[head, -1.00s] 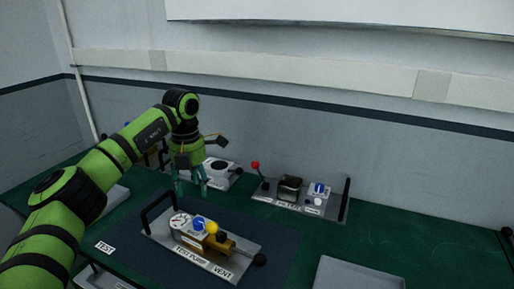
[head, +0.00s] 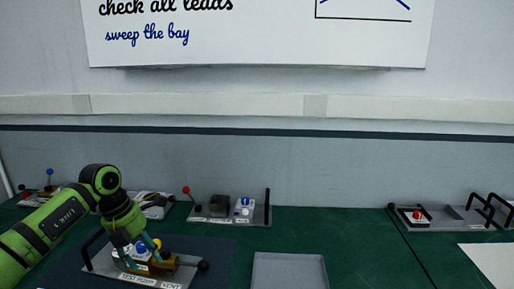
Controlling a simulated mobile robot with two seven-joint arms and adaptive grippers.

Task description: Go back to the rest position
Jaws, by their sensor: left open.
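My left gripper (head: 137,247) comes in from the left on the green arm and hangs fingers down. Its fingers are apart and overlap the test pump unit (head: 170,277) in the view. I cannot tell whether they touch it. The unit has a "TEST PUMP" and "VENT" label, a blue knob, a yellow knob, a brass part and a black ball-ended lever at its right. It stands on a dark mat (head: 215,258). My right gripper does not show.
A panel with a red-ball lever (head: 228,221) stands by the wall. A shallow grey tray (head: 290,270) lies right of the mat. Another unit with a red button (head: 418,215) and black handles is at the far right. The green bench (head: 350,240) between them is clear.

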